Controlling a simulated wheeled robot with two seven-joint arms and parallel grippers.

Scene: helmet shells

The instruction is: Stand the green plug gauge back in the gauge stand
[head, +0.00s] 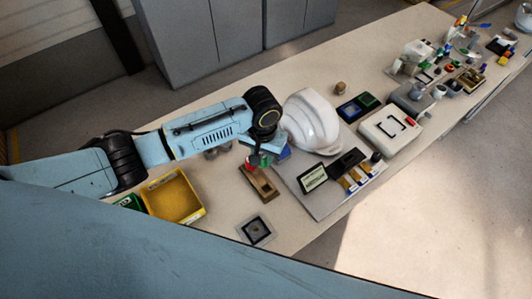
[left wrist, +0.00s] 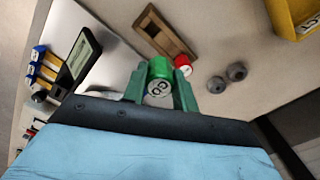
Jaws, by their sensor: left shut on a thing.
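The green plug gauge (left wrist: 160,69) is between the fingers of my left gripper (left wrist: 160,88), which is shut on it. Its end with a printed label faces the wrist camera. In the head view my left gripper (head: 265,157) is over the far end of the brown gauge stand (head: 264,187), with the green gauge partly hidden by the arm. The stand also shows in the left wrist view (left wrist: 158,32), with a dark recess in its top. A red plug gauge (left wrist: 183,64) is at the stand's near end there, close beside my right-hand finger. My right gripper is not in view.
A yellow bin (head: 173,198) is left of the stand. Two grey knobs (left wrist: 226,78) lie near the stand. A small dark square piece (head: 256,230) lies in front.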

